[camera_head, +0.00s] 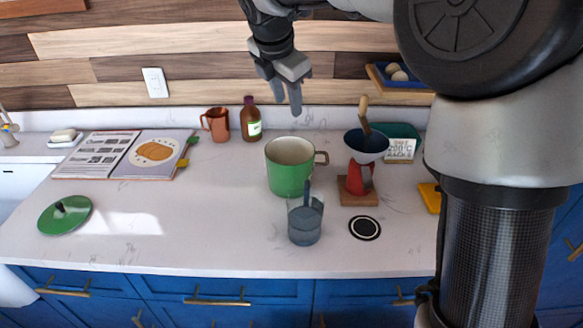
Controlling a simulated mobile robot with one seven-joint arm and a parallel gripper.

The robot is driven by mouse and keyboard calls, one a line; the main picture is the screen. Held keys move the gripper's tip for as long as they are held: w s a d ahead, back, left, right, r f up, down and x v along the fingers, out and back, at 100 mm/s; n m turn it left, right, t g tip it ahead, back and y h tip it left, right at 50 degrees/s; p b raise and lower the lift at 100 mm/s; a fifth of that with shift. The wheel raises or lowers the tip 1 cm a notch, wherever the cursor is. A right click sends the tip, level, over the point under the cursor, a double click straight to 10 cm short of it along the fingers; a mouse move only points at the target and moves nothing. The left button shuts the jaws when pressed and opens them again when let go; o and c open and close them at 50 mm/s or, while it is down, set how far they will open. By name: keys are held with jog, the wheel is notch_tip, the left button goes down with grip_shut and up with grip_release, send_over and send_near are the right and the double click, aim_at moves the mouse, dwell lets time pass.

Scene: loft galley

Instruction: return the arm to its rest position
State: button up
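My arm reaches in from the right side of the head view, across the top, above the back of the counter. My gripper (287,101) hangs from its end with the fingers pointing down, in front of the wooden wall. The two grey fingers stand apart with nothing visible between them. In the picture the gripper is just above the green pot (288,181) and to the right of the brown bottle (251,121); it appears clear of both.
A glass jug (304,228) with a utensil stands before the pot. A red stand with a dark funnel (366,145) is right of it. A green lid (64,216), an open book (125,155) and a terracotta mug (216,125) lie left.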

jog(key=s+d+r+m+p, duration=0.1)
jog(key=s+d+r+m, duration=0.1)
jog(key=s+d+m, duration=0.6)
jog(key=s+d+r+m+p, duration=0.1)
jog(key=s+d+r+m, duration=0.1)
jog(key=s+d+m, duration=0.5)
jog(key=s+f+m+y+p, duration=0.1)
jog(key=s+f+m, duration=0.3)
jog(key=s+m, duration=0.7)
jog(key=s, duration=0.4)
jog(key=shift+s+d+f, duration=0.15)
jog(key=shift+s+d, duration=0.2)
jog(key=shift+s, duration=0.05)
